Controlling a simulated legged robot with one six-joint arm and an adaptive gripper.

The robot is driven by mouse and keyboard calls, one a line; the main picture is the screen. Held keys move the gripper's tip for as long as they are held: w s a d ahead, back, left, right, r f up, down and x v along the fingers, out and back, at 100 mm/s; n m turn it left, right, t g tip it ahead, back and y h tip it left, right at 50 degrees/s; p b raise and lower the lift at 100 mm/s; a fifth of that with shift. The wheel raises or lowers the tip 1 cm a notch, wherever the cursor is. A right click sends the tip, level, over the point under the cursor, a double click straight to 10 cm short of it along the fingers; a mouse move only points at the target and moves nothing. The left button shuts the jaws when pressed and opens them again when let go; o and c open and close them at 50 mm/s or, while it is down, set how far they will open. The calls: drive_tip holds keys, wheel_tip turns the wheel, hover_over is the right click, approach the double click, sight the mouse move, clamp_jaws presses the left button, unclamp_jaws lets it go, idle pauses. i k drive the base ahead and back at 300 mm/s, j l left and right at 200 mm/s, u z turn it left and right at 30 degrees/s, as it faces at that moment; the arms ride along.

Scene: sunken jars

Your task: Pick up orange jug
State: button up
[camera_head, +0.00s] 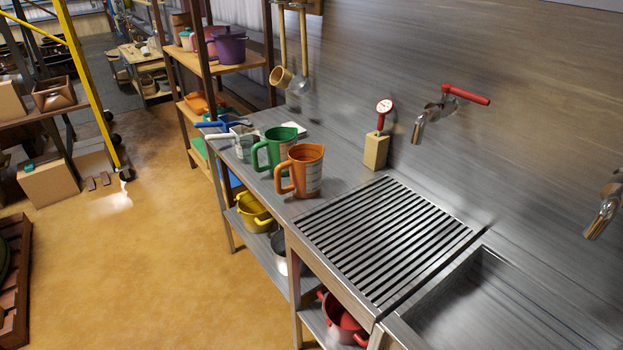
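The orange jug (309,172) stands upright on the steel counter (345,190), just left of the slatted drain grate. Its handle (284,178) points left, toward the counter's front edge. A green jug (279,147) stands close behind it, and the orange jug overlaps it a little in this view. My gripper and arm do not show in this view.
A white jug (243,142) stands beyond the green one. The grate (385,235) and sink basin (480,310) lie right. A red-handled tap (440,112) juts from the wall.

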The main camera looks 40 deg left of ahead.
sight(305, 162)
drive_tip(key=k+u, duration=0.25)
drive_tip(key=u, duration=0.15)
drive_tip(key=k+j+u, duration=0.1)
drive_tip(key=k+u, duration=0.25)
drive_tip(key=i+u, duration=0.2)
drive_tip(key=u, duration=0.25)
drive_tip(key=i+l+u, duration=0.1)
drive_tip(key=u, duration=0.35)
drive_tip(key=i+j, duration=0.15)
drive_tip(key=j, duration=0.15)
drive_tip(key=i+j, duration=0.35)
drive_tip(key=j, duration=0.2)
drive_tip(key=i+j, duration=0.1)
drive_tip(key=i, duration=0.45)
drive_tip(key=i+j+z, duration=0.15)
drive_tip(key=i, duration=0.45)
